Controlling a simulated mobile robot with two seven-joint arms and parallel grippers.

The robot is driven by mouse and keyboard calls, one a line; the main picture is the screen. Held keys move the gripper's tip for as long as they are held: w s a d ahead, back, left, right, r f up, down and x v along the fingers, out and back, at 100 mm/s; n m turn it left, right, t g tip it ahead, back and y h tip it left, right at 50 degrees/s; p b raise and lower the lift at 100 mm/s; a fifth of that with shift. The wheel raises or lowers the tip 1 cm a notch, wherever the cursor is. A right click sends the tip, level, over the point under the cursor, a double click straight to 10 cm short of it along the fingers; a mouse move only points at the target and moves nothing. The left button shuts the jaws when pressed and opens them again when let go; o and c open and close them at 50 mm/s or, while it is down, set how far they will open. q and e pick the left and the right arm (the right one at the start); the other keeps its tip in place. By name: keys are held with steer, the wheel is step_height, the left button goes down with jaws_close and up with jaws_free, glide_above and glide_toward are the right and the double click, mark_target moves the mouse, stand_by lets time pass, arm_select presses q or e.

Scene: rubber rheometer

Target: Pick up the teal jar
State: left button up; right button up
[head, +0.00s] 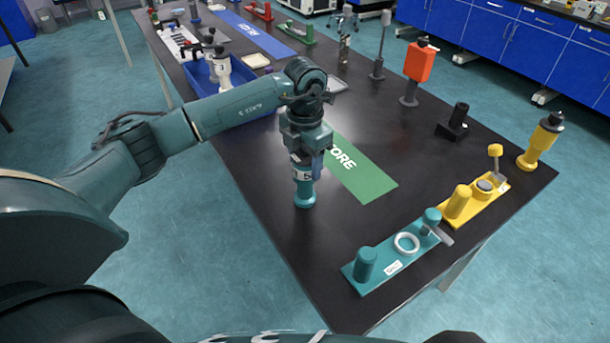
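The teal jar (304,192) stands upright on the black table, just left of the green mat. It has a narrow teal body, a flared foot and a white label with a dark mark. My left gripper (308,168) points straight down over the jar, with its fingers around the jar's upper part. The jar's top is hidden by the gripper. I cannot tell whether the fingers press on the jar or stand slightly apart from it. My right gripper is not in view.
The green mat (365,178) lies right of the jar. A teal fixture (385,268) and a yellow fixture (470,207) stand nearer the right edge, with a yellow jar (540,142) beyond. A blue tray (199,77) with white-labelled jars is at the left.

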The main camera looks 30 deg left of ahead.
arm_select(q)
steer(key=c, duration=0.5)
